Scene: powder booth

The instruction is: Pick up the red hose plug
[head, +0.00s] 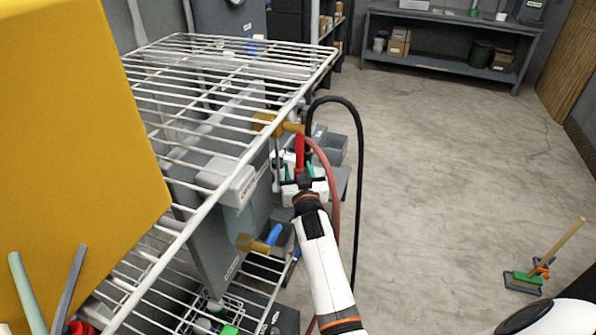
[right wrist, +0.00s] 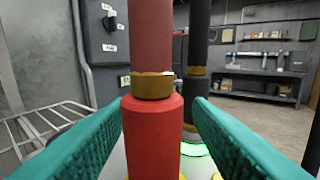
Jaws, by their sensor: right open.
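The red hose plug (right wrist: 154,135) stands upright in the centre of the right wrist view, below a brass collar and a dark red hose. In the head view the red plug (head: 299,150) shows just beyond the end of my right arm, with the red hose (head: 331,185) curving down to its right. My right gripper (right wrist: 158,105) is open, its teal fingers on either side of the plug with visible gaps. The plug's lower end is hidden. In the head view the right gripper (head: 298,172) is small and partly covered by my arm. My left gripper does not show.
A black hose (head: 350,106) arches beside the plug; its dark plug (right wrist: 196,90) stands close behind and right. A white wire rack (head: 190,130) and a large yellow panel (head: 75,130) fill the left. The floor (head: 430,170) to the right is mostly clear.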

